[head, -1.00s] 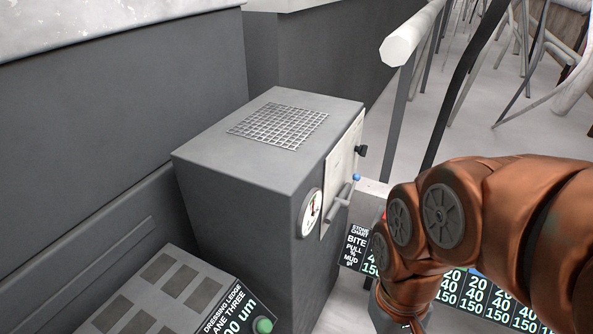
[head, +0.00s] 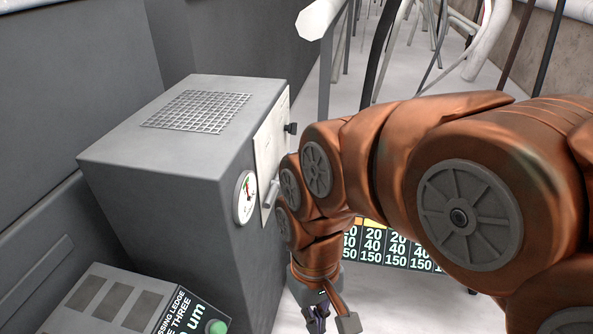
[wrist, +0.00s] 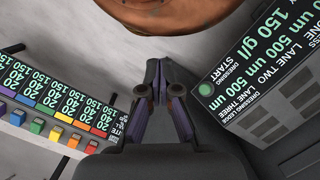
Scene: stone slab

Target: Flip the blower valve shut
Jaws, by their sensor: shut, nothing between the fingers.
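A grey box (head: 185,150) with a mesh grille on top stands left of my arm in the head view. Its right-hand face carries a pale panel (head: 267,150), a round white gauge (head: 245,197), a dark knob (head: 291,128) and a short grey lever (head: 271,193), which may be the blower valve. My arm hides part of that face. My gripper (head: 326,320) hangs low to the right of the box, at the bottom edge of the head view. In the wrist view my gripper (wrist: 157,88) is shut with its fingertips together and nothing between them.
A dark stone chart (head: 395,248) lies behind my arm; the wrist view shows its row of coloured buttons (wrist: 50,116). A dressing ledge panel (head: 130,305) with a green button (head: 215,327) sits at the lower left. A pale rail runs behind the box.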

